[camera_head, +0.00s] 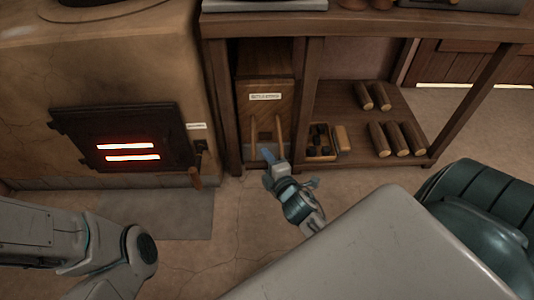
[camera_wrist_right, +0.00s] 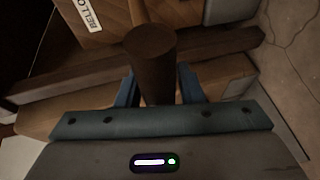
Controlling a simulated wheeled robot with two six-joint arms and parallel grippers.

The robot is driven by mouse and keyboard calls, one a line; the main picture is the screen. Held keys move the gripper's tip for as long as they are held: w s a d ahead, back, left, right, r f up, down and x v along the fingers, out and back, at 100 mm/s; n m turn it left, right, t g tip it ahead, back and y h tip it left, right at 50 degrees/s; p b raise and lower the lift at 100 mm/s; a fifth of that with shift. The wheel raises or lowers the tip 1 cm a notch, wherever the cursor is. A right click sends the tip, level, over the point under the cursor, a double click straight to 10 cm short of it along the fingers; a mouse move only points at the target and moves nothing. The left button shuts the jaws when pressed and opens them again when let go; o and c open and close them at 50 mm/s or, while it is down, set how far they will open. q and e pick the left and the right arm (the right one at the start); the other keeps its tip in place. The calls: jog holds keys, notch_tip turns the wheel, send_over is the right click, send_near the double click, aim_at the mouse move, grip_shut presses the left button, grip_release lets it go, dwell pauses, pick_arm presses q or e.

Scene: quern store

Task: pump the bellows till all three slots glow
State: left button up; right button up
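The stove door (camera_head: 124,135) at left shows two slots glowing red-orange, an upper slot (camera_head: 127,147) and a lower slot (camera_head: 132,158); I cannot make out a third slot. The bellows (camera_head: 264,88) is a wooden box with a pale label, inside the bench frame right of the stove. Its wooden handle (camera_wrist_right: 152,60) stands between the blue fingers of my right gripper (camera_wrist_right: 158,88), which look closed against both sides. In the head view my right gripper (camera_head: 274,160) is low in front of the box. My left arm shows at lower left; its gripper is out of view.
A bench frame (camera_head: 218,120) surrounds the bellows. Its low shelf (camera_head: 345,98) holds several logs (camera_head: 381,139) and a small box of dark lumps (camera_head: 320,141). A grey floor plate (camera_head: 165,214) lies before the stove. The floor between is clear.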

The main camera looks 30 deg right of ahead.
jog(key=p+v, duration=0.1)
jog(key=v, duration=0.9)
jog(key=shift+s, duration=0.4)
jog(key=shift+o, duration=0.3)
jog(key=shift+r, duration=0.1)
